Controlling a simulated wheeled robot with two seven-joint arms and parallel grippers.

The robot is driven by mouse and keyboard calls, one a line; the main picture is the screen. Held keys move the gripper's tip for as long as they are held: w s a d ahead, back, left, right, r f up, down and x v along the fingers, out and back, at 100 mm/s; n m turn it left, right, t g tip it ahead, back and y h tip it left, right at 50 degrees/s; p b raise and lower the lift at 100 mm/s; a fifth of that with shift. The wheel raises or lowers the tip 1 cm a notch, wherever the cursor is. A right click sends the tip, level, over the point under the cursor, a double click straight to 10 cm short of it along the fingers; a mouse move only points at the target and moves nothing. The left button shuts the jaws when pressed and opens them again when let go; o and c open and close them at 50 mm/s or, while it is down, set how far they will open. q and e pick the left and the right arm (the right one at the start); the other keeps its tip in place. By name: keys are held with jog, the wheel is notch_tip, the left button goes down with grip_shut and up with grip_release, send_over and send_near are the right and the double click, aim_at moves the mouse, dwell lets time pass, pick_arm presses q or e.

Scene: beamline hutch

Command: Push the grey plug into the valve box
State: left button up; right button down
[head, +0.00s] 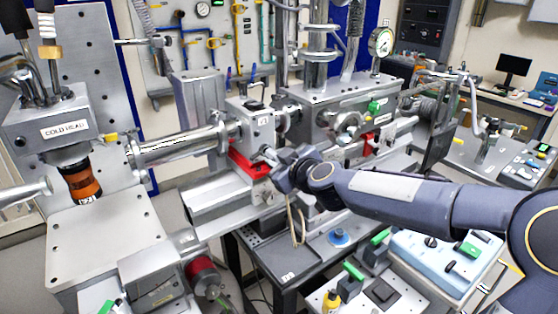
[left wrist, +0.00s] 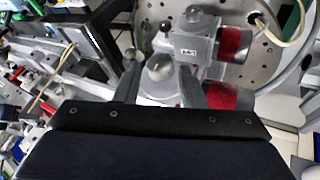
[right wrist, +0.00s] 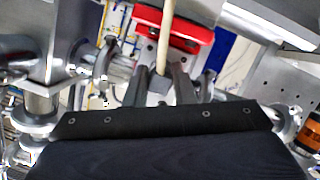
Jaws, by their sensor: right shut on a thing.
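My right gripper (head: 273,158) is in front of the valve box (head: 262,122), just by the red part (head: 248,163) at the box's lower front. In the right wrist view its fingers (right wrist: 158,88) are shut on the small grey plug (right wrist: 157,84). A beige cable (right wrist: 167,40) runs from the plug, and hangs below the gripper in the head view (head: 296,222). I cannot tell whether the plug touches the box; its front end is hidden. My left gripper (left wrist: 172,92) is outside the head view. Its fingers are apart, with a round grey knob (left wrist: 160,67) seen beyond them.
A steel pipe (head: 180,147) joins the valve box from the left. A cold head (head: 62,125) with an orange band stands at far left. Below my right arm are a dark bench (head: 290,262) and a pale blue panel (head: 440,262). A pressure gauge (head: 381,41) stands behind.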

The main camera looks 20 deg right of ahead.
jog(key=shift+w+a, duration=0.15)
jog(key=shift+w, duration=0.3)
dwell(0.4)
jog(key=c, duration=1.1)
grip_release()
jog(key=shift+c, duration=0.2)
jog(key=shift+s, duration=0.1)
jog(key=v, duration=0.8)
jog(key=s+d+f+m+g, duration=0.1)
jog(key=s+f+m+g, duration=0.3)
jog(key=s, duration=1)
jog(key=s+d+f+m+g, duration=0.1)
jog(key=s+f+m+g, duration=0.3)
jog(key=s+f, duration=0.7)
jog(key=s+m, duration=0.1)
jog(key=s, duration=0.3)
jog(key=shift+f+g, duration=0.2)
jog(key=shift+g, duration=0.2)
